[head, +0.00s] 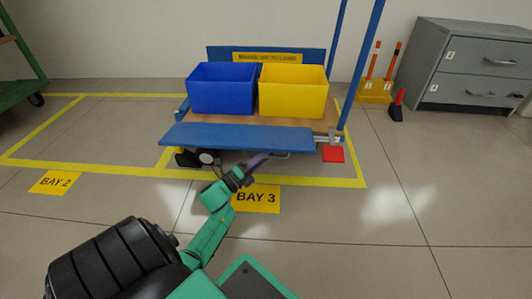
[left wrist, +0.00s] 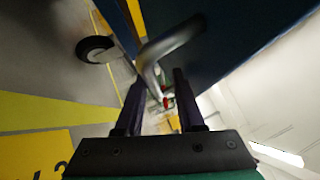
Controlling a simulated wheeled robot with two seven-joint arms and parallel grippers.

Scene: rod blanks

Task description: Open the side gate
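The blue side gate (head: 250,137) runs along the near edge of the cart's wooden deck, below the bins; I cannot tell its exact tilt. It is also a dark blue panel in the left wrist view (left wrist: 235,45). A grey bent handle bar (left wrist: 165,48) sticks out from it. My left gripper (head: 262,160) is just below the gate's near edge. In the left wrist view my left gripper (left wrist: 158,88) is open, with the bar at and between its fingertips and gaps beside it. My right gripper is not in view.
A blue bin (head: 221,92) and a yellow bin (head: 292,95) stand on the deck (head: 334,121). A red plate (head: 333,154) sits at the cart's right corner. A cart wheel (left wrist: 95,49) is close by.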

